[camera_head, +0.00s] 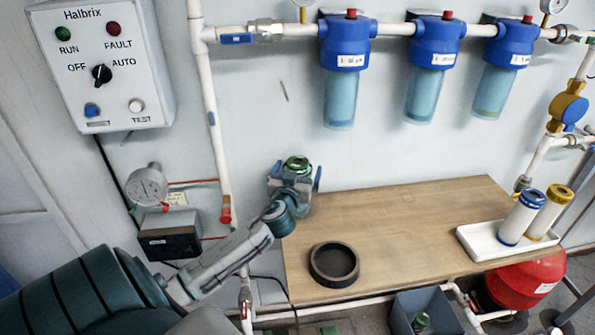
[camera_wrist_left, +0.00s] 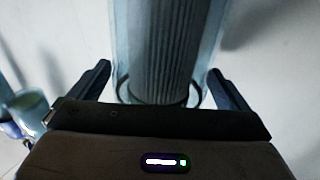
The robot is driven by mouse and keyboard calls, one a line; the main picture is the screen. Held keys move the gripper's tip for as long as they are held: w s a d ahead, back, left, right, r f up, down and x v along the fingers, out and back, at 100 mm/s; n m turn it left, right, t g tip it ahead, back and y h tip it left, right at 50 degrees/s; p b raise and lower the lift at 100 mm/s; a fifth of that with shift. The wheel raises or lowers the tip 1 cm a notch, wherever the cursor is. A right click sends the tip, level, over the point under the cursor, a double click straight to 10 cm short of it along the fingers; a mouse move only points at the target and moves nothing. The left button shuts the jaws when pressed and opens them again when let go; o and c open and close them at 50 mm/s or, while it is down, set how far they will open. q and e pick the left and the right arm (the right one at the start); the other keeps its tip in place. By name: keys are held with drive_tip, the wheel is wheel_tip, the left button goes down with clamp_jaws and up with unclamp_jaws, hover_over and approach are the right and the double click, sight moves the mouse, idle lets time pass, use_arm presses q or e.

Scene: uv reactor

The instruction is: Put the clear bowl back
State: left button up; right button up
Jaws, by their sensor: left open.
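In the left wrist view a clear bluish bowl (camera_wrist_left: 208,50) with a grey pleated cartridge (camera_wrist_left: 163,60) inside stands between my finger tips (camera_wrist_left: 165,85), close in front. In the head view my left gripper (camera_head: 294,182) is near the wall at the bench's back left corner, below and left of the first filter housing (camera_head: 345,45). Its fingers are apart, on either side of a round green-topped thing (camera_head: 298,163), seemingly the cartridge in this bowl. Whether the fingers touch the bowl cannot be told. Three blue housings show clear bowls below them. My right gripper is out of view.
A black ring (camera_head: 333,264) lies empty on the wooden bench (camera_head: 420,215). A white tray (camera_head: 487,244) holds a blue-capped and a yellow-capped cartridge. A grey bin (camera_head: 447,305) below holds a green-topped item. A vertical pipe (camera_head: 215,130) and gauge (camera_head: 148,185) are left of my gripper.

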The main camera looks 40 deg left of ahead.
use_arm(q)
drive_tip(key=b+v, duration=0.2)
drive_tip(key=v, duration=1)
drive_tip(key=shift+b, duration=0.35)
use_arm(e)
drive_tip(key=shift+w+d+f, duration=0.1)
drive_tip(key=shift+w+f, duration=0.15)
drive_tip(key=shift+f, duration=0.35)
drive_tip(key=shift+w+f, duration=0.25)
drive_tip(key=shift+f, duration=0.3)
use_arm(q)
drive_tip(key=shift+r, duration=0.15)
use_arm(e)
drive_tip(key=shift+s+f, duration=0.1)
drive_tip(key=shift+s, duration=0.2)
